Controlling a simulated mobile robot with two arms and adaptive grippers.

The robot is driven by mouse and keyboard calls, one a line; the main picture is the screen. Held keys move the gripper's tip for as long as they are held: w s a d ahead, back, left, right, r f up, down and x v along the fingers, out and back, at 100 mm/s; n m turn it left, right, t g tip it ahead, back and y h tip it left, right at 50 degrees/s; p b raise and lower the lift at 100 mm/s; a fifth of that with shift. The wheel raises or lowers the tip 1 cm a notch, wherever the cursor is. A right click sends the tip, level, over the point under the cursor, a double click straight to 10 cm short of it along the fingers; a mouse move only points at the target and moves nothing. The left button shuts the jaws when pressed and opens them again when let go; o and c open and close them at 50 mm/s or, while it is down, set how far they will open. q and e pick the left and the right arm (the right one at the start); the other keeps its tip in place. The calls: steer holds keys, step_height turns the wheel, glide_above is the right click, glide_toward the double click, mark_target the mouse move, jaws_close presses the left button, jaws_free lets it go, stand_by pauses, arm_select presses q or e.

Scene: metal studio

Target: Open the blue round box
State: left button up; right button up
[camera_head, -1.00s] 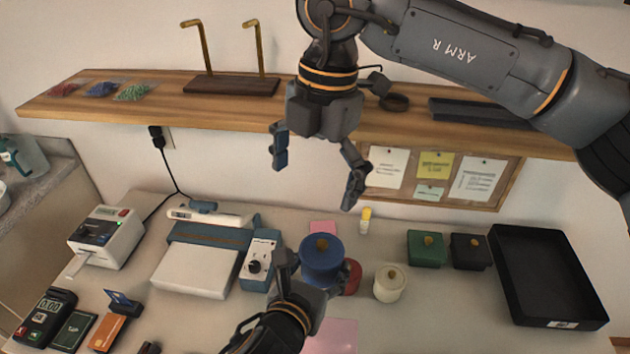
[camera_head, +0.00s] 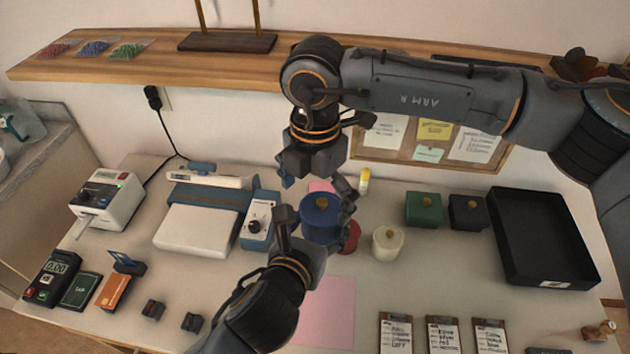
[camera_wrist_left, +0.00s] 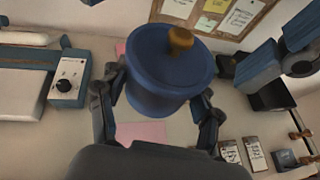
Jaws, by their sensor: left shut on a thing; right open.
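The blue round box (camera_head: 319,227) stands in the middle of the table in the head view, with its lid on and a gold knob on top. In the left wrist view the box (camera_wrist_left: 160,98) sits between my left fingers, its lid (camera_wrist_left: 165,55) closed. My left gripper (camera_head: 306,241) is shut on the side of the box from the front. My right gripper (camera_head: 319,186) is open and points down just above the lid, its fingers apart on either side of the knob's position. Part of the box is hidden behind my grippers.
A red round box (camera_head: 350,237) is partly hidden right of the blue one. A cream round box (camera_head: 387,243), a green box (camera_head: 424,211) and a black box (camera_head: 467,213) stand to the right. A black tray (camera_head: 575,272) lies beyond. A heat sealer (camera_head: 195,233) is left.

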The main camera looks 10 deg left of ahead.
steer(key=shift+f, duration=0.1)
steer(key=shift+f, duration=0.1)
jaws_close()
stand_by(0.4)
steer(key=shift+r, duration=0.2)
steer(key=shift+w+a+r, duration=0.1)
steer(key=shift+r, duration=0.35)
steer(key=shift+f, duration=0.1)
steer(key=shift+r, duration=0.2)
stand_by(0.3)
